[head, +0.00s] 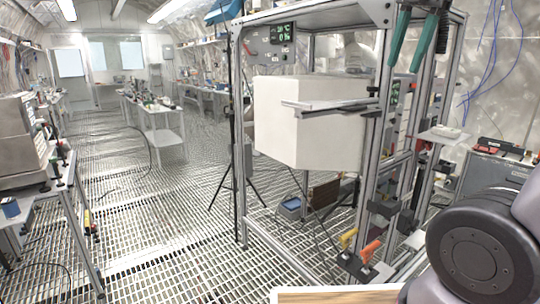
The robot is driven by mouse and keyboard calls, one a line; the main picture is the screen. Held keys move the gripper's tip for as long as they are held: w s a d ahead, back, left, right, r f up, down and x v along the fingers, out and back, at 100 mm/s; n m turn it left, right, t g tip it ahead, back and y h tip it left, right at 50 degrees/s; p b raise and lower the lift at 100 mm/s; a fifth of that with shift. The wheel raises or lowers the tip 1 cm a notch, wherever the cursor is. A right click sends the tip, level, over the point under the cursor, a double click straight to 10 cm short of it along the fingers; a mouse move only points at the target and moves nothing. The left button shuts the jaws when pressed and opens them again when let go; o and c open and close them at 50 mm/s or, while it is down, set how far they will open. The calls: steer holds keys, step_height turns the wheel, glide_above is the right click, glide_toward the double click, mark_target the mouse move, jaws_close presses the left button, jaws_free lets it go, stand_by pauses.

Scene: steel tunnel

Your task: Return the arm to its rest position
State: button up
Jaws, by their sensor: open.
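My gripper is not in the head view. Part of my own arm, a dark round joint with pale grey links, fills the lower right corner. The rest of the arm is out of the frame, so its full pose is hidden.
A metal frame rack (240,150) holding a large white box (300,130) stands close at centre right. A bench (62,195) with equipment is at the left. A wooden surface (335,296) shows at the bottom edge. The grated floor (165,225) is open between them.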

step_height(320, 180, down, 9)
steer(key=w+m+t, duration=0.1)
steer(key=m+t, duration=0.4)
steer(key=m, duration=2.4)
steer(key=shift+a+y, duration=0.2)
steer(key=shift+y, duration=0.1)
steer(key=shift+r, duration=0.1)
